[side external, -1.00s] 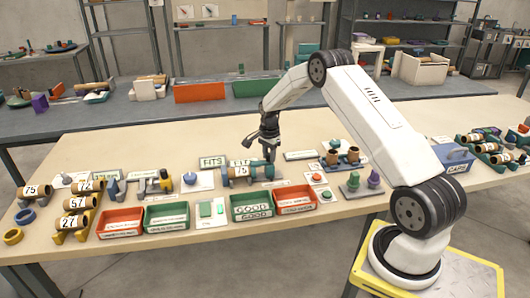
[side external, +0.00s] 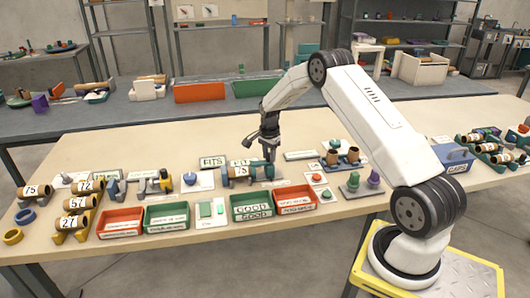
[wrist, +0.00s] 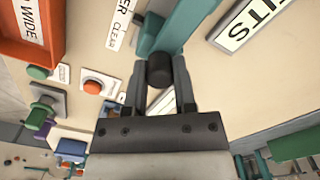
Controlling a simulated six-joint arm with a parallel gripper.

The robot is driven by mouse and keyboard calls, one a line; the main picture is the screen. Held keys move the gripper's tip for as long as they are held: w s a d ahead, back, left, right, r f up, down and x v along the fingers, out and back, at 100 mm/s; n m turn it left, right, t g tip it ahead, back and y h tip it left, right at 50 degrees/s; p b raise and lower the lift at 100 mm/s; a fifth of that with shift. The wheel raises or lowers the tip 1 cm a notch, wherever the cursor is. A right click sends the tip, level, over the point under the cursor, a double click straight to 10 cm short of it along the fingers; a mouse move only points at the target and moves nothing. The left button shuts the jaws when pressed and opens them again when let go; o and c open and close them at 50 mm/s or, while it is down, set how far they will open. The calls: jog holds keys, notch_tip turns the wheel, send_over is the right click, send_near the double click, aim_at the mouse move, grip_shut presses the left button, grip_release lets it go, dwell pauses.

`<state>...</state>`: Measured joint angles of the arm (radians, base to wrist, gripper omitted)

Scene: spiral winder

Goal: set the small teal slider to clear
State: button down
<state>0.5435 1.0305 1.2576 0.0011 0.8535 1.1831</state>
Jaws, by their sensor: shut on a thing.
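My gripper (side external: 268,157) reaches down at the right end of the blue-teal holder (side external: 232,181) on the bench. In the wrist view my gripper (wrist: 160,95) is shut on a dark round knob (wrist: 159,70), at the near end of a long teal bar (wrist: 195,22). A small teal block (wrist: 148,32) sits just left of the bar, beside a white label strip (wrist: 117,25) reading "CLEAR" at its near end; the rest of its text is cut off. I cannot tell whether the knob belongs to that block or to the bar.
A "FITS" sign (wrist: 247,22) lies right of the bar. A red button (wrist: 92,87), a green knob (wrist: 38,72) and an orange bin (wrist: 57,40) are at left. A green "GOOD" bin (side external: 251,199) and a red bin (side external: 295,208) stand in front of the holder.

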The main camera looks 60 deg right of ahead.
jog(key=shift+s+d, duration=1.2)
jog(key=shift+c, duration=2.1)
grip_release()
jog(key=shift+r, duration=0.1)
notch_tip(320, 180, up, 8)
